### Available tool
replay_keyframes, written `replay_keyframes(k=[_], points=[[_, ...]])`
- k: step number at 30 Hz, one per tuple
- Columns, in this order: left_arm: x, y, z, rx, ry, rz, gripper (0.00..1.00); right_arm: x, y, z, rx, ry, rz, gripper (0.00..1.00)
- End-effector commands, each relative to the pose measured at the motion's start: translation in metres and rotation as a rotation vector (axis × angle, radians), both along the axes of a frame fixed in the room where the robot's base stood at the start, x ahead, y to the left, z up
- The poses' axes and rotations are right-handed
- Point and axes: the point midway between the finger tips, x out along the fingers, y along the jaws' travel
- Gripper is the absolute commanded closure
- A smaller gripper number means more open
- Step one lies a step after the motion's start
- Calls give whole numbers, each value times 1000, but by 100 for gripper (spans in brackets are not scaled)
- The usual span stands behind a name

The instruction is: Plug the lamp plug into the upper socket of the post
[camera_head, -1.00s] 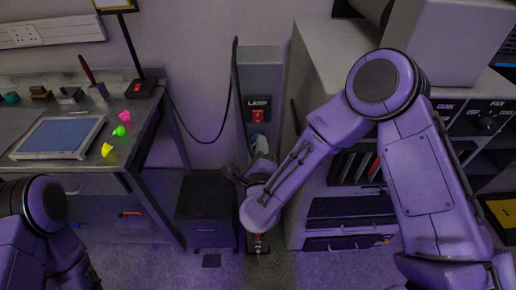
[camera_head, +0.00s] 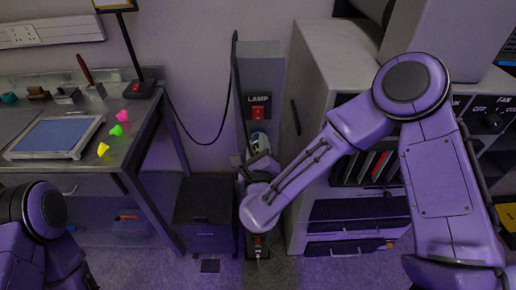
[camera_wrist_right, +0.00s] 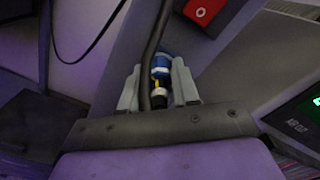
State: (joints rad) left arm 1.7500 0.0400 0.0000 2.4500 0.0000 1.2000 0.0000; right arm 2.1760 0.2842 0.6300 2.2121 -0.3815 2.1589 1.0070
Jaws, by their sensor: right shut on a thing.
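The grey post (camera_head: 262,70) stands between the desk and the cabinet, with a LAMP label and red switch (camera_head: 258,112). Below the switch is its upper socket (camera_head: 258,140), which shows blue in the right wrist view (camera_wrist_right: 160,66). My right gripper (camera_head: 259,166) is just below this socket. In the wrist view its fingers (camera_wrist_right: 157,92) are shut on the dark lamp plug (camera_wrist_right: 158,101), in line with the socket. A pale ring and a yellow part lie between them; I cannot tell whether the plug is seated. My left gripper is out of view.
The black cable (camera_head: 235,90) hangs down the post and passes beside the plug in the wrist view (camera_wrist_right: 152,55). A cabinet (camera_head: 325,60) stands close on the right. A desk (camera_head: 150,110) and low dark box (camera_head: 205,205) are left. A lower red switch (camera_head: 258,242) is below my gripper.

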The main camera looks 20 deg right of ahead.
Motion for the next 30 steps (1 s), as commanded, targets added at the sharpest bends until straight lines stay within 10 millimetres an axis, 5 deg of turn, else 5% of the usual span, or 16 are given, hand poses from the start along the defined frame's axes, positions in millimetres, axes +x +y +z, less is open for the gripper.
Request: replay_keyframes(k=[30], points=[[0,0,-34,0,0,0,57,4,-3,1,318,-99,-6,100]])
